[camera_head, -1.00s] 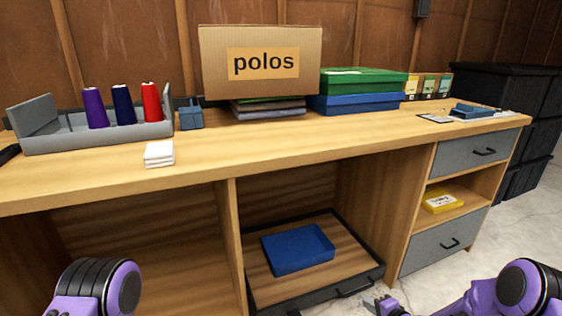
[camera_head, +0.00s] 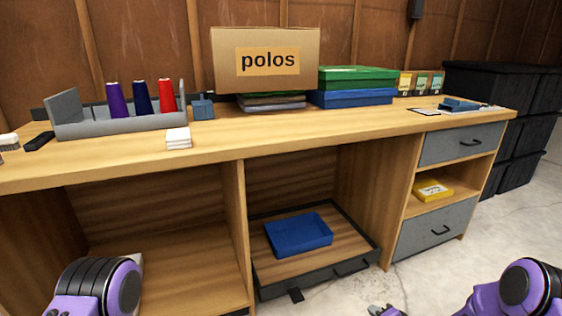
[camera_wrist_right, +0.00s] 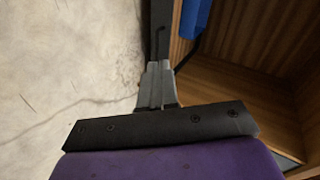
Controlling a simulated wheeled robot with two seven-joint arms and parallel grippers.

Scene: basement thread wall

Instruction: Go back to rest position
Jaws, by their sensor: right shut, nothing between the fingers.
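My right gripper (camera_head: 384,311) shows at the bottom edge of the head view, low in front of the bench, with my purple right arm behind it. In the right wrist view its two grey fingers (camera_wrist_right: 157,88) are together with nothing between them, over the pale floor beside the bench. My purple left arm is at the bottom left of the head view; the left gripper is out of frame.
The wooden workbench (camera_head: 330,130) stands ahead, with a grey thread rack (camera_head: 85,128), a polos box (camera_head: 266,60) and green and blue boxes on top. A low drawer (camera_head: 345,268) holding a blue tray (camera_head: 298,236) is pulled out. Concrete floor (camera_head: 465,250) is clear at right.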

